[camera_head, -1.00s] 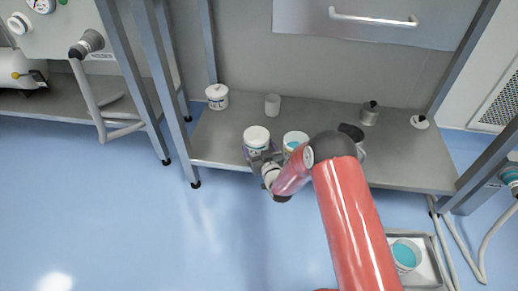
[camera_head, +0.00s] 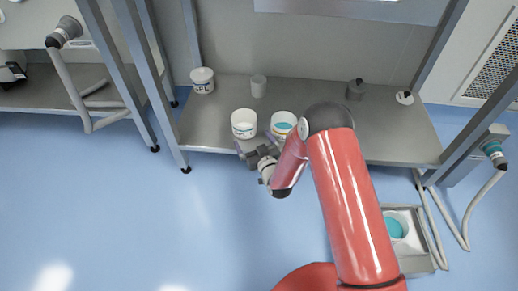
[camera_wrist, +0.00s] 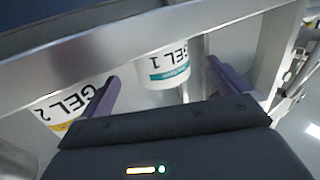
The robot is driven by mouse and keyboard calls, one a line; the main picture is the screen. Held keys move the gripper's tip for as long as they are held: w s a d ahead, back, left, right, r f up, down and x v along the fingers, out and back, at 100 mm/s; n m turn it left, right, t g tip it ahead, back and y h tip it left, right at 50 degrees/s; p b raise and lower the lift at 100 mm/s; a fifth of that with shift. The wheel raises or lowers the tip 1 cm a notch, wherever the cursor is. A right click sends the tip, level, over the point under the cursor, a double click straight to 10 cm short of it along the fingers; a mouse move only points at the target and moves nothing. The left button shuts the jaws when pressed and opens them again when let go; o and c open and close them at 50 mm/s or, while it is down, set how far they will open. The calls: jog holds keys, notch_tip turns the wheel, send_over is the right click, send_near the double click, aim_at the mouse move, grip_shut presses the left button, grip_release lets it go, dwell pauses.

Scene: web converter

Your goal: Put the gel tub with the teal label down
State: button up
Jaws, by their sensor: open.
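The gel tub with the teal label (camera_head: 244,125) stands upright near the front edge of the grey shelf (camera_head: 212,122). It has a white lid. In the wrist view the tub (camera_wrist: 165,68) shows "GEL 1" upside down above a teal band, beyond and between the fingertips. My gripper (camera_head: 256,144) is open and empty at the shelf's front edge, just in front of the tub. The wrist view shows its two purple fingers (camera_wrist: 163,78) spread apart, with a gap to the tub.
A second tub (camera_head: 283,124), open with teal content, stands right of it; the wrist view shows a "GEL 2" tub (camera_wrist: 66,106) with a yellow label. Steel legs flank the shelf.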

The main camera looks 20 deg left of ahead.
jog(key=v, duration=0.5)
jog(key=shift+s+d, duration=0.2)
dwell(0.3)
